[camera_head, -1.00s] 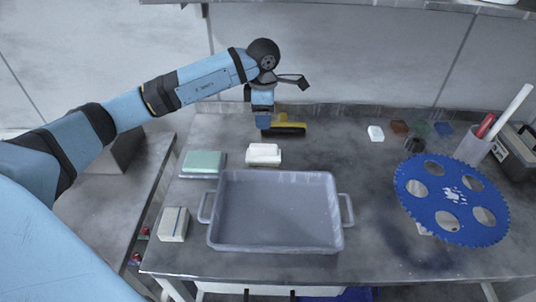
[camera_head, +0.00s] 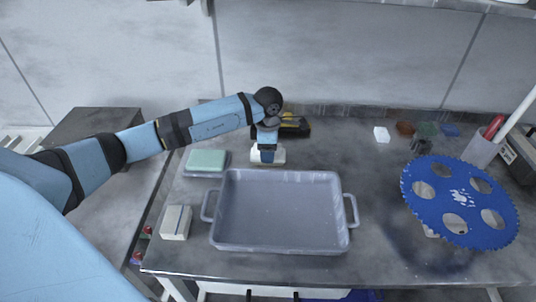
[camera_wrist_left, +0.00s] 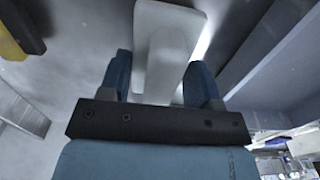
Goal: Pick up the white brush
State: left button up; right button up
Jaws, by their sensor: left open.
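The white brush (camera_head: 280,158) lies on the grey table behind the grey tub, partly hidden by my left gripper. My left gripper (camera_head: 267,153) points down over it. In the left wrist view the white brush (camera_wrist_left: 168,35) reaches between the two blue fingers of my left gripper (camera_wrist_left: 160,75). The fingers are open, one on each side of it, with a gap visible at least on the left. My right gripper is not in view.
The grey tub (camera_head: 280,246) stands in front of the brush. A yellow-and-black brush (camera_head: 295,126) lies behind. A green sponge block (camera_head: 205,161) is left. A blue toothed disc (camera_head: 440,200) and several small blocks are at the right.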

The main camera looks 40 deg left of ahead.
pick_arm(q)
jog(key=c, duration=1)
jog(key=shift+c, duration=0.2)
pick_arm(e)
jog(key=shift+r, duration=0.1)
pick_arm(q)
jog(key=shift+r, duration=0.1)
jog(key=shift+r, duration=0.4)
notch_tip(320, 180, up, 9)
jog(key=shift+r+p, duration=0.1)
jog(key=shift+p, duration=0.45)
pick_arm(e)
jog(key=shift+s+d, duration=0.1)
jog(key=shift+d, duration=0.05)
